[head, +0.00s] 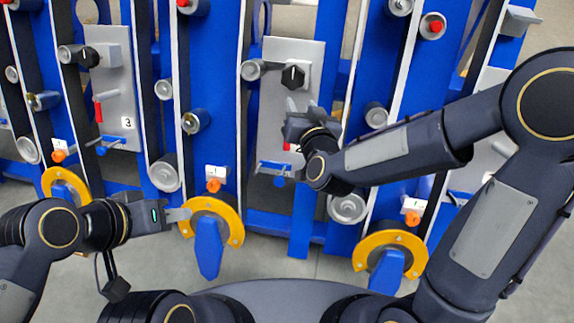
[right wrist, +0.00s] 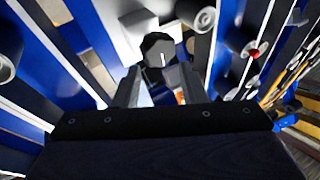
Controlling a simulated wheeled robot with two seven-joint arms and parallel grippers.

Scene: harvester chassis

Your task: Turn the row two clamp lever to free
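The row two panel (head: 270,110) is a grey plate in the middle of the head view. It carries a black faceted knob (head: 293,75) with a white mark, and a blue-handled lever (head: 275,168) lower down. A bit of red (head: 287,147) shows beside my right gripper, which hides most of the panel's middle. I cannot tell which part is the clamp lever. My right gripper (head: 302,106) is open just below the knob. In the right wrist view the black knob (right wrist: 157,50) appears ahead between the separated fingers. My left gripper (head: 180,214) is beside a yellow ring; its finger gap is unclear.
A panel labelled 3 (head: 110,90) at left has a black knob, a red lever and a blue lever. Yellow half rings (head: 232,222) with blue tongues stand along the front. Blue beams (head: 213,80) and grey rollers (head: 163,172) flank the panels. Grey floor lies in front.

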